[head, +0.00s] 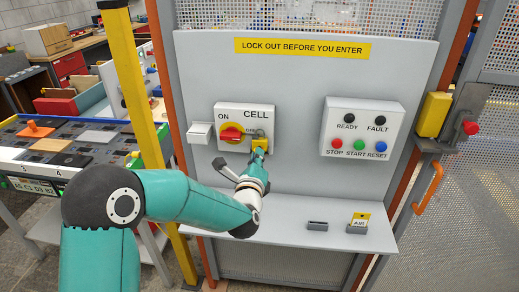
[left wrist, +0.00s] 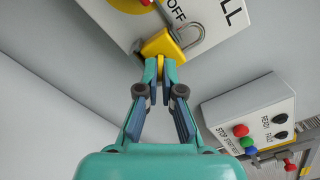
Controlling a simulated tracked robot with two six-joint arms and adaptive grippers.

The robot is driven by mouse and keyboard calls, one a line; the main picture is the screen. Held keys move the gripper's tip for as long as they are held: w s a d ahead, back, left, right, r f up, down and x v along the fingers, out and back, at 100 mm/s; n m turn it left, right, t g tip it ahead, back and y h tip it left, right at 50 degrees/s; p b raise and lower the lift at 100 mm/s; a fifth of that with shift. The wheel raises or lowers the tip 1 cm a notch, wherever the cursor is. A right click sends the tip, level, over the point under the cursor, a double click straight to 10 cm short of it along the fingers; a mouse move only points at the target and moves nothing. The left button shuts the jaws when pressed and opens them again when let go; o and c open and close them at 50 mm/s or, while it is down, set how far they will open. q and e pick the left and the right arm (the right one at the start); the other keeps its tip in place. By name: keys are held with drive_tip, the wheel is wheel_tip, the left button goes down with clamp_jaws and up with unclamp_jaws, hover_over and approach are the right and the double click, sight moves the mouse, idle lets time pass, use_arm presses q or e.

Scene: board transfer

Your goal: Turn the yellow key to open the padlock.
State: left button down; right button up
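The yellow padlock (head: 260,143) hangs at the red and yellow rotary switch (head: 231,133) on the white CELL box (head: 243,112). In the left wrist view the padlock's yellow body (left wrist: 162,45) is tilted, and its grey shackle (left wrist: 195,35) passes up beside the OFF label. My left gripper (head: 257,157) is just below the padlock. In the left wrist view its two fingertips (left wrist: 160,70) are close together with a thin yellow piece, the key (left wrist: 160,63), between them at the padlock's lower edge. Most of the key is hidden. My right gripper is in neither view.
A white button box (head: 361,128) is on the grey panel to the right. Below, a grey shelf (head: 300,238) bears a dark slotted block (head: 317,226) and a yellow-and-white tag (head: 360,219) in a holder. A yellow post (head: 128,75) stands left, near my left arm.

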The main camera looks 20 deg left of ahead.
use_arm(q)
drive_tip(key=shift+f, duration=0.15)
drive_tip(key=c, duration=1.2)
unclamp_jaws()
drive_tip(key=shift+c, duration=0.2)
